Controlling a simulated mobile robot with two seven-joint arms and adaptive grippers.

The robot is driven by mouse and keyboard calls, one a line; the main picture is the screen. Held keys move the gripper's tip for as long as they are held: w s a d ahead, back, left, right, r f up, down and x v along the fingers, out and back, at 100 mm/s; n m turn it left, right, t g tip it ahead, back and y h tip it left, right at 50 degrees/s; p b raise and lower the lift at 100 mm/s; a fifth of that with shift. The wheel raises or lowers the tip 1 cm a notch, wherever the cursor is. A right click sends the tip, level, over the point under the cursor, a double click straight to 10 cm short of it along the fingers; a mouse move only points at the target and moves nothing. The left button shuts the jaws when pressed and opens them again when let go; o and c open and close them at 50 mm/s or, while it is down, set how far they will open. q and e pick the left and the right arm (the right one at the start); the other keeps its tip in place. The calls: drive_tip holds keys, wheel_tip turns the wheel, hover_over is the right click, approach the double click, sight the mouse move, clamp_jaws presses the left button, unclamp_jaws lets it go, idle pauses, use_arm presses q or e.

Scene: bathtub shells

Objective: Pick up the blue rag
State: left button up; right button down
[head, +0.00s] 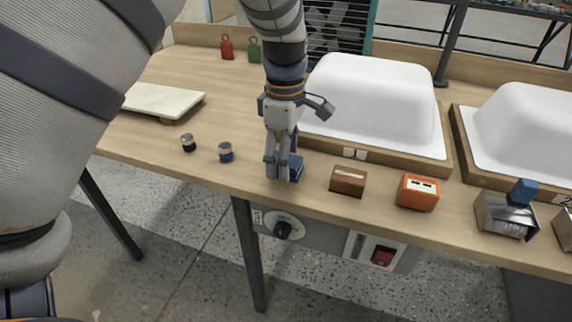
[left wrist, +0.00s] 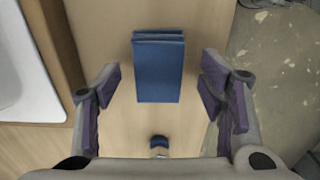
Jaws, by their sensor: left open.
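The blue rag (head: 297,168) is a folded dark blue block on the wooden workbench (head: 225,105), near its front edge. In the head view it is partly hidden behind my left gripper (head: 280,177), which points down over it. In the left wrist view the whole rag (left wrist: 158,72) shows between the two open fingers, with a gap on each side. The fingers are empty and do not touch it in that view. How high the fingertips are above the bench is hard to tell. My right gripper is not in view.
A white tub shell (head: 375,95) in a wooden frame is behind. A metal piece with a blue block (head: 522,192) is far right.

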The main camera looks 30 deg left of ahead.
use_arm(q)
drive_tip(key=shift+f, duration=0.9)
drive_tip(key=c, duration=1.2)
drive_tip(key=shift+r, duration=0.1)
drive_tip(key=shift+c, duration=0.2)
